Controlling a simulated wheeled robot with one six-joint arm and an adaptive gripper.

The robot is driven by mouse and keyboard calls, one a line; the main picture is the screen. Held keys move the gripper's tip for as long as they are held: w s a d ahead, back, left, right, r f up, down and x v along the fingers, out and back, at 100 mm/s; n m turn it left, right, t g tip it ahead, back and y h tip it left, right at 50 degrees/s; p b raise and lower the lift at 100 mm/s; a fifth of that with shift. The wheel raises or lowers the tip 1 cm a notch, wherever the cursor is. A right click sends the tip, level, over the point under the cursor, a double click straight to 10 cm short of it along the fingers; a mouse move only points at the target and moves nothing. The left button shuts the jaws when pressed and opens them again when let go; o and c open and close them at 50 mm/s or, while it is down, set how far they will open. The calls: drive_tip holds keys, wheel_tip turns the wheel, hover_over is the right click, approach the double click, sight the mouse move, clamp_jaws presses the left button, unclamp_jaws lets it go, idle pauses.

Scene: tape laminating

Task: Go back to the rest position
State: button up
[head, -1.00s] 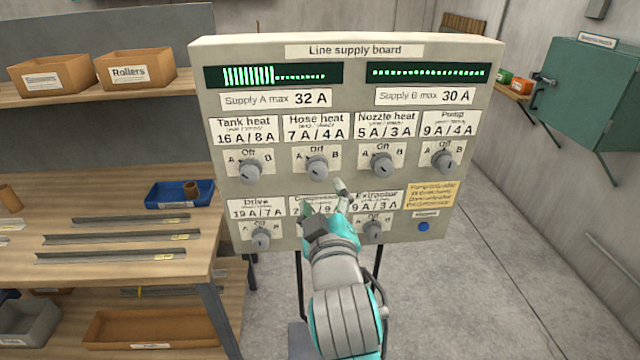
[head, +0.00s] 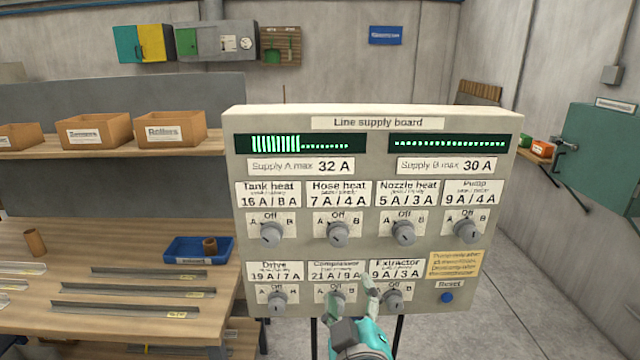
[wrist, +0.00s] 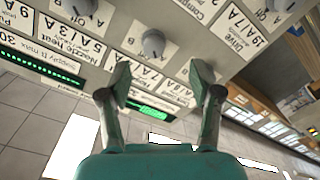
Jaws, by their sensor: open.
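The line supply board (head: 375,120) stands upright ahead, with selector knobs in two rows. The top row has tank heat (head: 270,234), hose heat (head: 337,234), nozzle heat (head: 403,232) and pump (head: 466,231). The lower row has drive (head: 277,302), compressor and extractor (head: 393,301). My gripper (head: 352,296) is in front of the lower row, partly hiding the compressor knob. In the wrist view my gripper (wrist: 162,85) has its fingers apart with nothing between them. The hose heat knob (wrist: 153,42) shows beyond the fingertips, apart from them.
A workbench (head: 120,335) with metal strips and a blue bin (head: 198,250) stands left of the board. Cardboard boxes sit on the shelf (head: 90,152) above. A green cabinet (head: 600,150) is on the right wall. Floor right of the board is clear.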

drive_tip(key=s+d+f+m+g+y, duration=0.1)
drive_tip(key=s+d+f, duration=0.3)
drive_tip(key=s+f, duration=0.55)
drive_tip(key=s+d+f+m+g, duration=0.1)
drive_tip(key=s+d+f, duration=0.3)
drive_tip(key=s+f, duration=0.55)
drive_tip(key=s+d+f+m, duration=0.2)
drive_tip(key=s, duration=0.9)
drive_tip(key=s+d+f+m+g+h, duration=0.1)
drive_tip(key=s+d+f+m, duration=0.1)
drive_tip(key=s, duration=0.9)
drive_tip(key=shift+d+f+m, duration=0.4)
drive_tip(key=shift+f+m, duration=0.3)
drive_tip(key=shift+f, duration=0.15)
